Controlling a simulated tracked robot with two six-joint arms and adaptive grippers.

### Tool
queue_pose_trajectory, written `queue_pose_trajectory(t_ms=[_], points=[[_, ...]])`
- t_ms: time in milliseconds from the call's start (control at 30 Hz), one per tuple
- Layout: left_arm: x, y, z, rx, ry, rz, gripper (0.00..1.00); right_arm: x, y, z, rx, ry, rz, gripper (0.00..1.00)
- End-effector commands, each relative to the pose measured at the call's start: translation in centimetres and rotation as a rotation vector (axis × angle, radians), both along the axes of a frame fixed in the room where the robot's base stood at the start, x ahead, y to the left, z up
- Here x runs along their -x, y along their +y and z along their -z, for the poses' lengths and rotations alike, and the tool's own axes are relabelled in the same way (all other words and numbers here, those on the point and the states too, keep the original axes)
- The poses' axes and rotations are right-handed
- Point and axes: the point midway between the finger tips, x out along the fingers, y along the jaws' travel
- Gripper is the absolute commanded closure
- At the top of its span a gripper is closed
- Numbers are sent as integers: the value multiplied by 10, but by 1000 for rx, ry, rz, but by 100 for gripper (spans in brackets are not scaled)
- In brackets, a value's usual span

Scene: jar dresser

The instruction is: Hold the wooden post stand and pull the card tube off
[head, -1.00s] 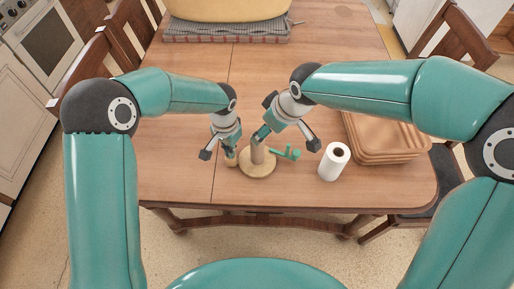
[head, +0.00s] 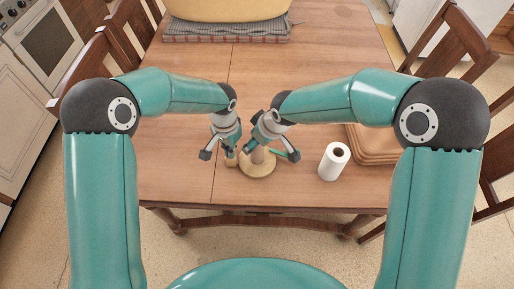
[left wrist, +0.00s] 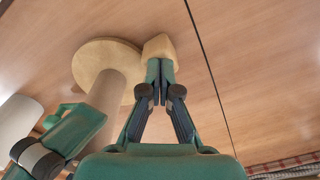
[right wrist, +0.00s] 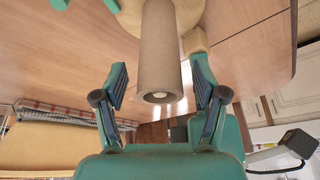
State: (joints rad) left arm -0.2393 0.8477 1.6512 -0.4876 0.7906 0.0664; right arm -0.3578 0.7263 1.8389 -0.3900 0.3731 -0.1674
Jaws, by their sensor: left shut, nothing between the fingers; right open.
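The wooden post stand has a round pale base (head: 262,170) on the table and a small wooden block (left wrist: 158,47) at its rim. My right gripper (right wrist: 160,85) is open, with one finger on each side of the tube's upper end, and gaps show in the right wrist view.
A white paper roll (head: 334,162) stands right of the stand. Brown trays (head: 375,145) are at the right. A yellow container on a cloth (head: 225,34) is at the back. The middle table is clear.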

Motion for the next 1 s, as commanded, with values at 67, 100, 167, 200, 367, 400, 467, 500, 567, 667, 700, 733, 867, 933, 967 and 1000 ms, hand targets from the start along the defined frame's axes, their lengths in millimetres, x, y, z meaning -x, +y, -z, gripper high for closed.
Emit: queue_pose_trajectory(t_ms=[67, 100, 167, 200, 367, 400, 467, 500, 567, 667, 700, 733, 867, 933, 967, 1000], points=[[1, 0, 3, 0, 4, 1, 100, 0, 0, 1, 0, 0, 0, 29], [1, 0, 3, 0, 4, 1, 100, 0, 0, 0, 0, 0, 0, 29], [1, 0, 3, 0, 4, 1, 100, 0, 0, 0, 0, 0, 0, 35], [1, 0, 3, 0, 4, 1, 100, 0, 0, 0, 0, 0, 0, 42], [1, 0, 3, 0, 4, 1, 100, 0, 0, 0, 0, 0, 0, 69], [1, 0, 3, 0, 4, 1, 100, 0, 0, 0, 0, 0, 0, 75], [1, 0, 3, 0, 4, 1, 100, 0, 0, 0, 0, 0, 0, 85], [1, 0, 3, 0, 4, 1, 100, 0, 0, 0, 0, 0, 0, 89], [1, 0, 3, 0, 4, 1, 100, 0, 0, 0, 0, 0, 0, 90], [1, 0, 3, 0, 4, 1, 100, 0, 0, 0, 0, 0, 0, 90], [1, 0, 3, 0, 4, 1, 100, 0, 0, -1, 0, 0, 0, 90], [1, 0, 3, 0, 4, 1, 100, 0, 0, -2, 1, -1, 0, 90], [1, 0, 3, 0, 4, 1, 100, -1, 0, -9, 1, -2, 1, 90], [1, 0, 3, 0, 4, 1, 100, -1, 0, -15, -1, -3, 2, 90], [1, 0, 3, 0, 4, 1, 100, -1, 0, -17, 0, -2, 2, 90], [1, 0, 3, 0, 4, 1, 100, -1, 0, -20, 0, -2, 2, 90]])
